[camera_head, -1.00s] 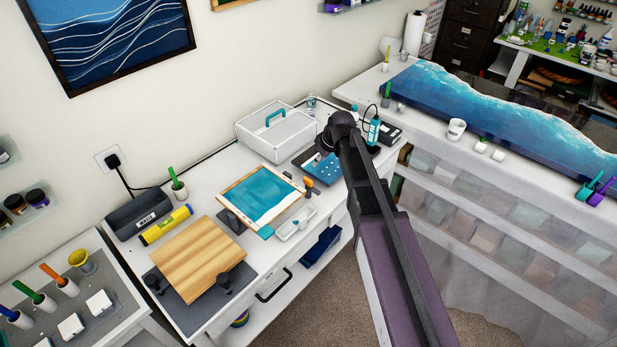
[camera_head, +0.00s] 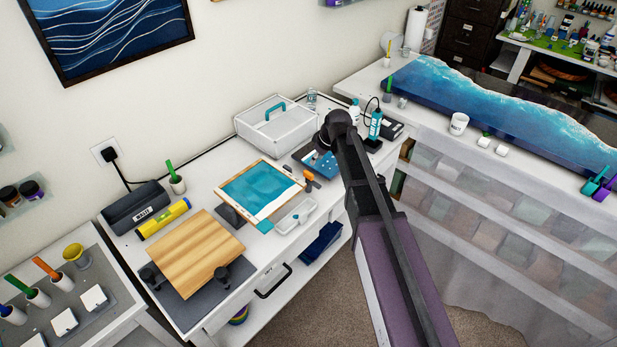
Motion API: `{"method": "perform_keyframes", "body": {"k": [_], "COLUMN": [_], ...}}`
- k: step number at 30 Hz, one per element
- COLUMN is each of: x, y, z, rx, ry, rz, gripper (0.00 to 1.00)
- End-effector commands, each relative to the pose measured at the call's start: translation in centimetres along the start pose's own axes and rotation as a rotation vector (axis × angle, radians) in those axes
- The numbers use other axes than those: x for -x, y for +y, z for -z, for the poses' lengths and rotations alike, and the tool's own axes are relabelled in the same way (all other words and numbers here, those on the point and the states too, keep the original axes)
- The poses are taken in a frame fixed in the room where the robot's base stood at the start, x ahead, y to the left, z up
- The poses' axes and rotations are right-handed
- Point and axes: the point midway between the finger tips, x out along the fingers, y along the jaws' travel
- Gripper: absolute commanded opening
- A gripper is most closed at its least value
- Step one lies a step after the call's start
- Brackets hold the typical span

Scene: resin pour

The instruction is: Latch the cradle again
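What looks like the cradle is a wood-edged frame (camera_head: 228,186) around a teal sheet (camera_head: 262,190), in the middle of the white bench. It rests on a dark support and appears tilted. An orange-handled part (camera_head: 309,175), possibly the latch, is by its right corner; whether it is engaged is too small to tell. My arm rises from the lower right to a dark joint right of the cradle. My gripper is not visible, hidden behind the arm or outside the picture.
A white tray (camera_head: 296,217) lies right of the cradle, a lidded white box (camera_head: 270,133) behind it. A wooden board (camera_head: 196,253) on a grey mat and a yellow tube (camera_head: 163,219) are left. A blue resin slab (camera_head: 470,105) covers the right-hand counter.

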Motion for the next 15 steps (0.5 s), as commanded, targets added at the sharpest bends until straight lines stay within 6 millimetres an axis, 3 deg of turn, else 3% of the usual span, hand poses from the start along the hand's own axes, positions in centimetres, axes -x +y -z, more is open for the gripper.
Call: {"method": "perform_keyframes", "body": {"k": [15], "x": [-4.7], "y": [0.1], "z": [-0.1], "rx": [-0.001], "ry": [0.000], "rz": [0.000], "gripper": [0.37]}}
